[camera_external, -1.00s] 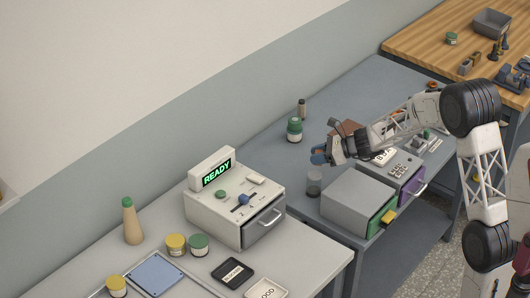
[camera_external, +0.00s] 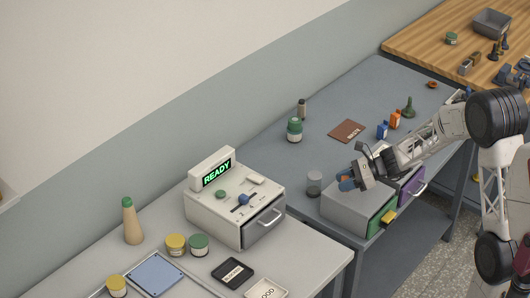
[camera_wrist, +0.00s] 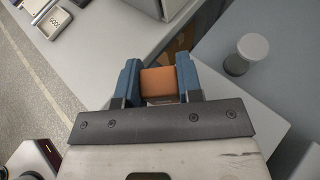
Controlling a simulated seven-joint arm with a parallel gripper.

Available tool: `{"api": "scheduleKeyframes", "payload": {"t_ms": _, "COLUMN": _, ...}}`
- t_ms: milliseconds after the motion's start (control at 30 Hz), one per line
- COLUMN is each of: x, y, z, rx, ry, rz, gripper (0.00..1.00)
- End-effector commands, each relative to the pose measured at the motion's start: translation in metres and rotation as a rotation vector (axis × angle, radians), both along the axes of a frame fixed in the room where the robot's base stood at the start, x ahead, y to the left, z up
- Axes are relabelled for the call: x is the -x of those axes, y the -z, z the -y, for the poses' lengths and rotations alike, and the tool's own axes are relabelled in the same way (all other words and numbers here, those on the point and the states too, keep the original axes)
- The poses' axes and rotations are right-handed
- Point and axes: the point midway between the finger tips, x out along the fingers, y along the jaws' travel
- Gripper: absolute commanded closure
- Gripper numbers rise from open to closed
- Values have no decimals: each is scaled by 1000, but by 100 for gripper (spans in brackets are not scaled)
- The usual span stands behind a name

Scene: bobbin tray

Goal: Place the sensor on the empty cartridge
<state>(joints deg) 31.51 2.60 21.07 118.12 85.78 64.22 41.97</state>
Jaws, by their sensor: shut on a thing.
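My gripper (camera_external: 347,184) is above the grey cabinet (camera_external: 352,207) in the external view. In the wrist view its blue fingers (camera_wrist: 159,84) are shut on an orange block (camera_wrist: 159,83), one finger at each side. I cannot tell for sure whether this block is the sensor. In the external view the block is too small to make out. No thing in view can be clearly told as the empty cartridge.
A lidded grey jar (camera_external: 314,182) stands left of the cabinet, close to my gripper; it also shows in the wrist view (camera_wrist: 236,64). The READY machine (camera_external: 226,222) stands at the left, its drawer front facing right.

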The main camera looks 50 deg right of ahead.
Motion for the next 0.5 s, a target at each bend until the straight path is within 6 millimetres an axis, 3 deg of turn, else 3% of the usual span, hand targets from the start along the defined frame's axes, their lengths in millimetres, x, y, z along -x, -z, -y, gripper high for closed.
{"api": "scheduleKeyframes", "payload": {"t_ms": 267, "x": -3, "y": 0, "z": 1, "rx": 0, "ry": 0, "rz": 0, "gripper": 90}}
{"api": "scheduleKeyframes", "payload": {"t_ms": 500, "x": -23, "y": 2, "z": 7, "rx": 1, "ry": 0, "rz": 1, "gripper": 90}}
